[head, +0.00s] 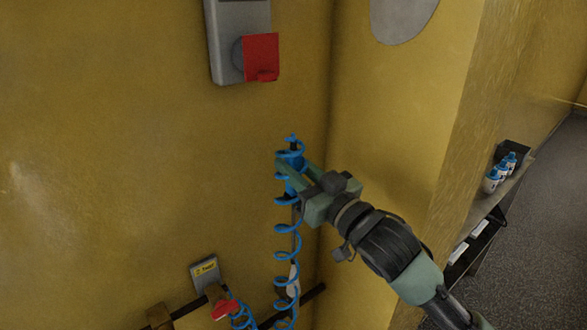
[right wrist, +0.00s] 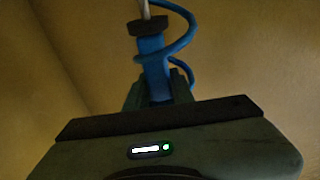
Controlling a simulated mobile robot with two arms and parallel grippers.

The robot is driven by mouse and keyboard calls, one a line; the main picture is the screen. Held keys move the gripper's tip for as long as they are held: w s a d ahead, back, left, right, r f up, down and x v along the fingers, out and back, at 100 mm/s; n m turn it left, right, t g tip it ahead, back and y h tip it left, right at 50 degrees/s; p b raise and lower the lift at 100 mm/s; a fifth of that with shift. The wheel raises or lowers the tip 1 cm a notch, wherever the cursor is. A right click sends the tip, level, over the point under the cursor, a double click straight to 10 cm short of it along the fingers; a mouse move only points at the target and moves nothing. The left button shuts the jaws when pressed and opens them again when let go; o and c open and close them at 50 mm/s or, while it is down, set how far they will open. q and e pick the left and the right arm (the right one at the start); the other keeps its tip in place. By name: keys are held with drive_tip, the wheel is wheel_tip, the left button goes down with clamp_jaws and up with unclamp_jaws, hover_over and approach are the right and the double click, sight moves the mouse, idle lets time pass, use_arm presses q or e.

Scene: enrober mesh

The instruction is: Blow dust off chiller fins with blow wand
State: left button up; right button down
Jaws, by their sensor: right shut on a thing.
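The blow wand has a blue body (head: 293,158) with a dark collar, and it stands roughly upright close to the yellow wall. My right gripper (head: 291,171) is shut on this blue body. In the right wrist view the blue body (right wrist: 153,55) rises from between the fingers, with a dark collar and a pale thin tube above it. A blue coiled hose (head: 287,229) winds around the wand and hangs down below the gripper. No chiller fins can be made out. My left gripper is not in view.
A grey switch box with a red handle (head: 261,57) is on the wall above. A small valve with a red lever (head: 225,310) and a yellow-labelled plate (head: 205,269) sit low on the wall. Blue-capped bottles (head: 501,173) stand on a shelf at the right, beside open floor (head: 545,230).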

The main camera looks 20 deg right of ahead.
wheel_tip(320, 180, up, 8)
drive_tip(key=p, duration=0.7)
drive_tip(key=shift+r, duration=0.15)
wheel_tip(320, 180, up, 2)
drive_tip(key=shift+r+p, duration=0.2)
drive_tip(key=shift+p, duration=0.95)
wheel_tip(320, 180, up, 9)
drive_tip(key=shift+f, duration=0.2)
